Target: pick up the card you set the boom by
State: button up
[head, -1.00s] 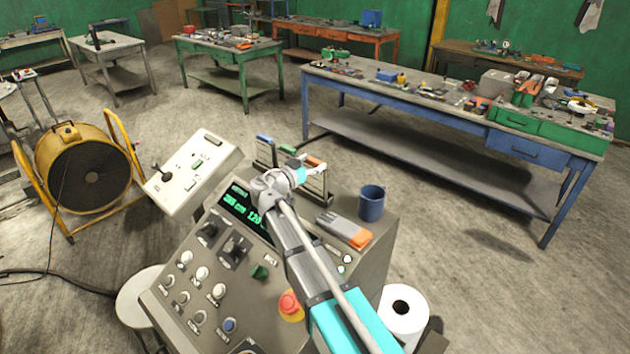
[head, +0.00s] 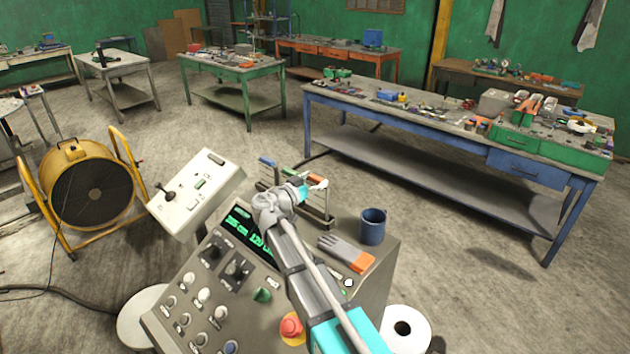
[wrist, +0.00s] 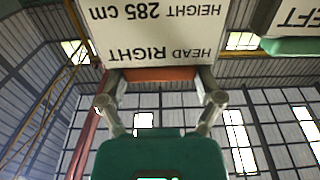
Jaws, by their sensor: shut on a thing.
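In the wrist view my gripper (wrist: 160,90) is shut on the orange top edge of a white card (wrist: 150,35). The card reads upside down "HEAD RIGHT" and "HEIGHT 285 cm". A second card (wrist: 290,18), with a green edge and "LEFT" on it, shows at the top right. In the head view my gripper (head: 316,182) is over the right end of the card rack (head: 331,203), at the orange-edged card. Whether that card is clear of the rack cannot be told. The console display (head: 245,232) shows green figures, apparently 285 cm and 120.
Blue and green card edges (head: 289,171) stand left of my gripper. A blue mug (head: 372,228) and grey-orange gloves (head: 345,252) lie to the right on the console (head: 215,285). A tilted control box (head: 195,195) is at the left. A red stop button (head: 291,325) is in front.

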jog(key=s+a+r+p, duration=0.2)
jog(key=s+r+p, duration=0.3)
jog(key=s, duration=0.1)
jog(key=s+a+r+p, duration=0.3)
jog(key=s+r+p, duration=0.2)
jog(key=s, duration=0.2)
jog(key=shift+a+r, duration=0.25)
jog(key=shift+r, duration=0.1)
jog(key=shift+f, duration=0.1)
